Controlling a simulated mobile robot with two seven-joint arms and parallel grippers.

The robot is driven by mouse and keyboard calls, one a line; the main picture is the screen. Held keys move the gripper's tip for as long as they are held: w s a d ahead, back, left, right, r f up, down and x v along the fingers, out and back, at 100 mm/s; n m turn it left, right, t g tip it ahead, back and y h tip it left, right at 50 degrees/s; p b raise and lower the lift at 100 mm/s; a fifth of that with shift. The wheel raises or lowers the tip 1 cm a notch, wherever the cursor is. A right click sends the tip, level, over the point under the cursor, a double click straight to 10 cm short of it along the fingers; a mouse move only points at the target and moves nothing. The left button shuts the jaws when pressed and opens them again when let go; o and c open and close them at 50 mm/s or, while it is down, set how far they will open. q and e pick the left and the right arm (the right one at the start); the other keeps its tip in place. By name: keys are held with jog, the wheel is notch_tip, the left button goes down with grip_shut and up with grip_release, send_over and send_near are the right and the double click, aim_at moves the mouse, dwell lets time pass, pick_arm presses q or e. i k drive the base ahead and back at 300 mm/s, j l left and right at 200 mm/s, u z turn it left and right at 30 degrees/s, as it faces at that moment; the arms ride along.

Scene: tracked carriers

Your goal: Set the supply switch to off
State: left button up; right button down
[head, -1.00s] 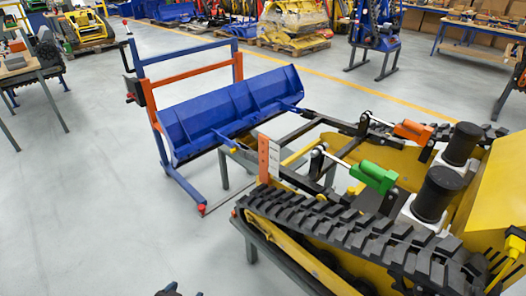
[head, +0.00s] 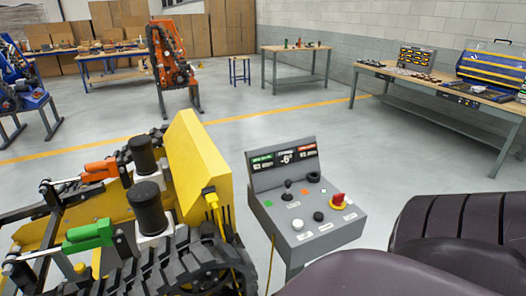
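A grey control console (head: 306,215) stands on a post right of the yellow tracked carrier (head: 190,160). Its upright back panel carries a display (head: 286,157) with green, white and red fields. Neither gripper shows.
Large dark rounded shapes (head: 445,235) fill the lower right, close to the console. A yellow cable (head: 214,212) hangs from the carrier. A workbench (head: 440,85) with a blue-and-yellow toolbox stands at the back right. The floor behind the console is clear.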

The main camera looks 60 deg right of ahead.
aim_at(337, 199)
jog(key=z, duration=2)
